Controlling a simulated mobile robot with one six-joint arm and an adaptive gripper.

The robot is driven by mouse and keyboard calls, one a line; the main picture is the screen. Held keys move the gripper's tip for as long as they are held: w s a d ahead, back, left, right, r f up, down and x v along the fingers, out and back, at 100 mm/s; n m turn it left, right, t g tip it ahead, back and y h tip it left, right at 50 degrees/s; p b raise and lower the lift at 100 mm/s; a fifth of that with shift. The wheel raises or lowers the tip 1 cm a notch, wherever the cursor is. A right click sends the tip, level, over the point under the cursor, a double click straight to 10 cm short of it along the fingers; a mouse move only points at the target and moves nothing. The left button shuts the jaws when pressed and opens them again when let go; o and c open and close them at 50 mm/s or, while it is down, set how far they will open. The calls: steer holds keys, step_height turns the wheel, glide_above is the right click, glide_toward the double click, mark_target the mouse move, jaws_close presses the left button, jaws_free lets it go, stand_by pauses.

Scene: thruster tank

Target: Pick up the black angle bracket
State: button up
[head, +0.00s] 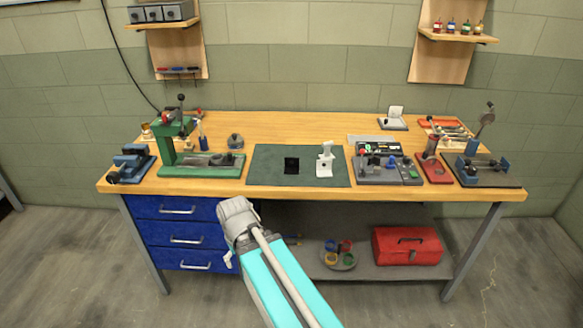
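A small black block-like thing (291,165), which looks like the black angle bracket, sits on the dark green mat (265,168) at the front middle of the workbench. At this size its angle shape is not clear. A white upright fixture (325,164) stands on the same mat just to its right, apart from it. My arm reaches up from the bottom of the picture, with a grey joint in front of the bench's front edge, left of the mat. I cannot make out gripper fingers.
A green press (178,150) and blue vise (130,163) stand left on the wooden workbench (290,125). A grey panel fixture (384,166), red stand (434,165) and dark plate fixture (485,172) stand right. Bench behind the mat is clear. Below are blue drawers (178,210) and a red toolbox (407,250).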

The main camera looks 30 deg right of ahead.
stand_by(0.6)
step_height(320, 180, up, 5)
steer(key=p, duration=0.5)
steer(key=c, duration=0.5)
steer(key=shift+a, duration=0.1)
